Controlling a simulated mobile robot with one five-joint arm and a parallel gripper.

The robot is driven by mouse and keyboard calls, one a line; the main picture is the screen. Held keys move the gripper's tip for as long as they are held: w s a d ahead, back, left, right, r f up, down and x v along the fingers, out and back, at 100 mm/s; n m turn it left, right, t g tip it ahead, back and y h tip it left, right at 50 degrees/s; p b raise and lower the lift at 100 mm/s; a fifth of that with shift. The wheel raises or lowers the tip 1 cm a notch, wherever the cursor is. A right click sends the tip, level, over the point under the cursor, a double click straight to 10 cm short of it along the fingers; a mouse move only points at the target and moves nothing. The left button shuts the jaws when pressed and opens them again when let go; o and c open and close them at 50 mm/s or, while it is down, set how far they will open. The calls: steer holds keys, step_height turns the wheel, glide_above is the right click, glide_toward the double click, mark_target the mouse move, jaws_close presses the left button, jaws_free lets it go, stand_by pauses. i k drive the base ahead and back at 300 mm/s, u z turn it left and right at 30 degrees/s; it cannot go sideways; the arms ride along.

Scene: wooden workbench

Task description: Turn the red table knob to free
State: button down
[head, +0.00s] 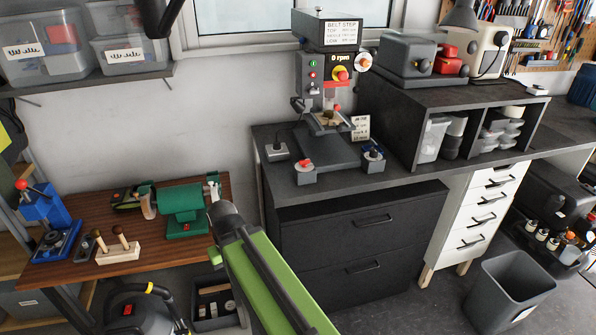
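A drill press (330,85) stands at the back of the dark bench. A small red part (337,108) shows just above its work table; it may be the red table knob, but it is too small to tell its setting. My green and black arm link rises from the bottom edge, well left of and nearer than the press. I cannot make out my gripper's fingers.
Two small blocks, one red-topped (304,173) and one blue-topped (373,158), stand at the press base. A grey box (277,150) lies left of it. A black shelf unit (440,85) stands right. A wooden bench (150,262) with green machines is left. A bin (508,292) stands on the floor.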

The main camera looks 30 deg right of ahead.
mark_target(304, 163)
steer(key=k, duration=1.25)
steer(key=u, duration=0.5)
steer(key=i, duration=1.55)
steer(key=u, duration=0.65)
